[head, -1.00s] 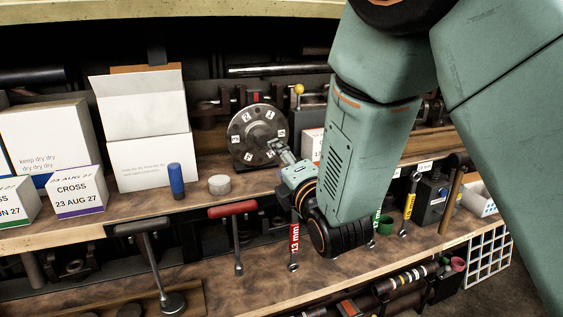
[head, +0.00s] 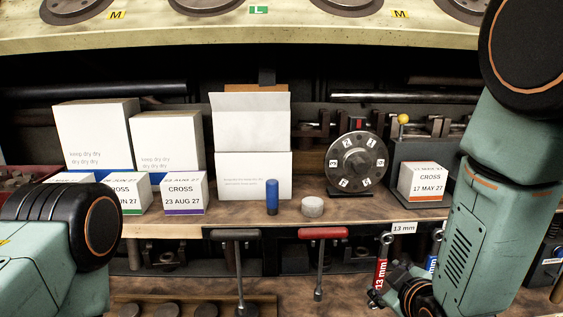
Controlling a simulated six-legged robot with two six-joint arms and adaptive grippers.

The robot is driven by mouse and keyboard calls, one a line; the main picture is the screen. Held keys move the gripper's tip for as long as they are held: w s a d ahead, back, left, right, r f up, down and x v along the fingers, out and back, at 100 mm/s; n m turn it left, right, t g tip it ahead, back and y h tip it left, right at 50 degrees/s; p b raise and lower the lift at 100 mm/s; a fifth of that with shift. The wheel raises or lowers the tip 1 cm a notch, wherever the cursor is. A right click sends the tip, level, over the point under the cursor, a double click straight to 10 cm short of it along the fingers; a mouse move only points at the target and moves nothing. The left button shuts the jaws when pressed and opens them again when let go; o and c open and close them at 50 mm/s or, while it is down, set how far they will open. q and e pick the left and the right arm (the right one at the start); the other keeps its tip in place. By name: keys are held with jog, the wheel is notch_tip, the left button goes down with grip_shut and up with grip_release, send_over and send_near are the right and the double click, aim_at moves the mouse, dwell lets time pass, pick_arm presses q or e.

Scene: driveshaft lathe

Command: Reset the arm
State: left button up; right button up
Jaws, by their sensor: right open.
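My right arm comes down at the right of the head view. Its gripper (head: 378,296) is small, low, and partly cut off by the arm's own wrist. It is open, in front of the lower shelf, beside the red 13 mm wrench (head: 381,268). I cannot tell whether it touches the wrench. It appears to hold nothing. My left arm shows only as a dark joint and green link at the lower left; its gripper is out of view.
A numbered dial (head: 356,163) stands on the shelf (head: 340,210), with a blue cylinder (head: 272,197), a grey puck (head: 312,207) and an open white box (head: 252,176). A red-handled tool (head: 322,234) and a dark-green-handled tool (head: 236,236) hang below. A dated box (head: 423,182) sits right.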

jog(key=s+d+f+m+g, duration=0.1)
jog(key=s+f+m+g, duration=0.6)
jog(key=s+f, duration=0.95)
jog(key=s+f+g, duration=0.2)
jog(key=s+f, duration=0.2)
jog(key=s, duration=0.5)
jog(key=s+f+m+g, duration=0.1)
jog(key=s+f, duration=0.3)
jog(key=s, duration=0.4)
jog(key=shift+s+d+g, duration=0.35)
jog(key=shift+g, duration=0.55)
